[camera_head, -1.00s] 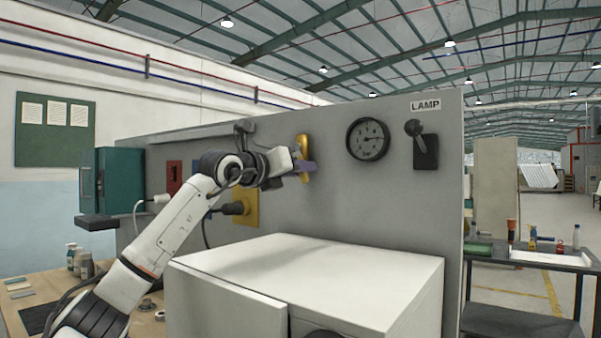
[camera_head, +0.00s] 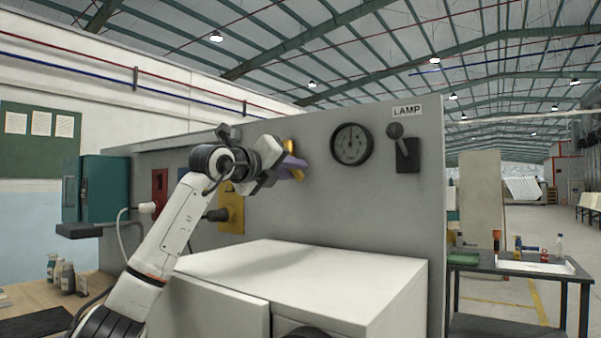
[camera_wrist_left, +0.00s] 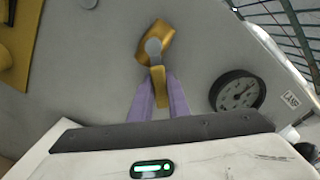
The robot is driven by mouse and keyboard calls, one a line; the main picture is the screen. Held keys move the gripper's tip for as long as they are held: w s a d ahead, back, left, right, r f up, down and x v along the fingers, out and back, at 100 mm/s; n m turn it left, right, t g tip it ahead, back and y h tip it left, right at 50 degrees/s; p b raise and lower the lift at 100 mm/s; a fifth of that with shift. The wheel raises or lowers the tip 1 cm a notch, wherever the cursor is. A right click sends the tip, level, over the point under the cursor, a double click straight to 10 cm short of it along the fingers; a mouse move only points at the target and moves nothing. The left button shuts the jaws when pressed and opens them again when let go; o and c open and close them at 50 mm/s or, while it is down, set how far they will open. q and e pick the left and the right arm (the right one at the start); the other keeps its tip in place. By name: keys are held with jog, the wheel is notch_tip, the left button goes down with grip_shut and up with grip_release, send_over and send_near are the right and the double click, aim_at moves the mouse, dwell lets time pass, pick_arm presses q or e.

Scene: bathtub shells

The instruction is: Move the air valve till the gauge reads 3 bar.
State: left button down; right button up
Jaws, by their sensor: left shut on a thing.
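The air valve, a yellow-gold handle (camera_head: 289,147) on the grey panel, is partly hidden behind my left gripper (camera_head: 293,165). In the left wrist view the valve (camera_wrist_left: 154,40) shows its grey round hub, and its narrow lever end sits between the purple fingers of my left gripper (camera_wrist_left: 159,82), which are shut on it. The round dark-rimmed gauge (camera_head: 351,144) is on the panel right of the valve. Its pale face also shows in the left wrist view (camera_wrist_left: 238,94), but its figures are too small to read surely. My right gripper is not in view.
A black lever switch (camera_head: 407,153) under a LAMP label is right of the gauge. A yellow plate with a dark plug (camera_head: 229,209) is left of and below the valve. A white cabinet top (camera_head: 300,266) juts out below. A side table (camera_head: 510,265) stands at right.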

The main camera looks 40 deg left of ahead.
pick_arm(q)
jog(key=c, duration=1.7)
grip_release()
jog(key=shift+s, duration=0.15)
jog(key=s+b, duration=0.1)
jog(key=s, duration=0.2)
jog(key=s+d, duration=0.1)
jog(key=s, duration=0.2)
jog(key=s+d+b, duration=0.1)
jog(key=s, duration=0.3)
jog(key=shift+b, duration=0.3)
